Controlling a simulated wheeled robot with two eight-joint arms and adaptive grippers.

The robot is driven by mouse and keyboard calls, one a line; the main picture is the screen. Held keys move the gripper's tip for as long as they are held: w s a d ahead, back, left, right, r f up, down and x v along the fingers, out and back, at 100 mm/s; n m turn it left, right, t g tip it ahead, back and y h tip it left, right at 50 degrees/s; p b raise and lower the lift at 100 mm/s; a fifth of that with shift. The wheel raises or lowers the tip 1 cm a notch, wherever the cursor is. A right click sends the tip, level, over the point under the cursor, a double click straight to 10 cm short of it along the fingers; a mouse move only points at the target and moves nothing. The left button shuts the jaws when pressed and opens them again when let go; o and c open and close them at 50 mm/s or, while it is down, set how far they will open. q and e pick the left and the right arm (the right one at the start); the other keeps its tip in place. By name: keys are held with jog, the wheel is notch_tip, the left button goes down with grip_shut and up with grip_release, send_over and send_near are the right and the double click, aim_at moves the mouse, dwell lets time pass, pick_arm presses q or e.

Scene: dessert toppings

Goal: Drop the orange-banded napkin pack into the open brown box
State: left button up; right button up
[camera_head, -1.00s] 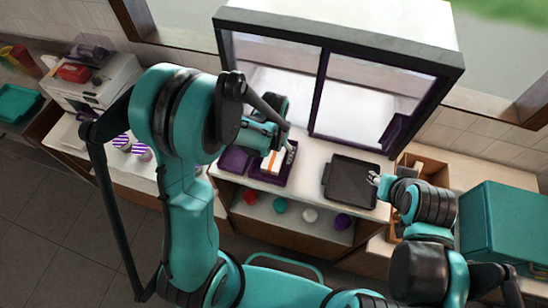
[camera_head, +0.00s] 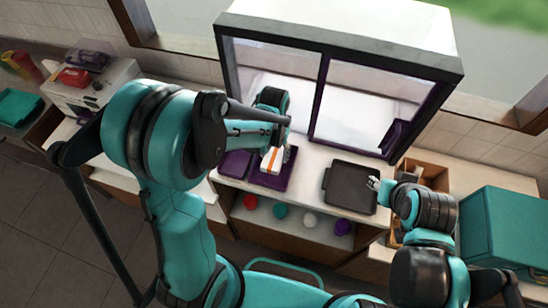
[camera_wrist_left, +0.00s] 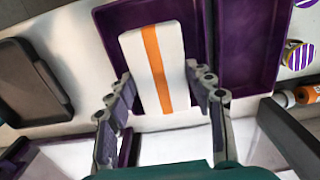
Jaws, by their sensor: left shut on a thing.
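The white napkin pack with an orange band (camera_head: 270,160) is over the purple tray (camera_head: 284,184) on the counter. My left gripper (camera_head: 275,151) is shut on it, with a finger along each long side. In the left wrist view the pack (camera_wrist_left: 153,60) lies between the fingers (camera_wrist_left: 163,92), above the purple tray (camera_wrist_left: 110,22). I cannot tell how high it is. The open brown box (camera_head: 437,173) is on the right, partly hidden by my right arm. My right gripper (camera_head: 374,183) is at the black tray's right edge; its jaw opening is too small to tell.
A black tray (camera_head: 350,188) lies on the counter between the purple tray and the brown box. A glass-fronted case (camera_head: 340,50) stands behind. A teal box (camera_head: 505,230) is at the far right. Several coloured balls (camera_head: 280,211) sit on the shelf below.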

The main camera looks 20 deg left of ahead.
pick_arm(q)
jog(key=d+r, duration=0.7)
jog(key=d, duration=0.4)
jog(key=shift+w+d, duration=0.35)
jog(key=shift+w, duration=0.05)
jog(key=shift+r, duration=0.1)
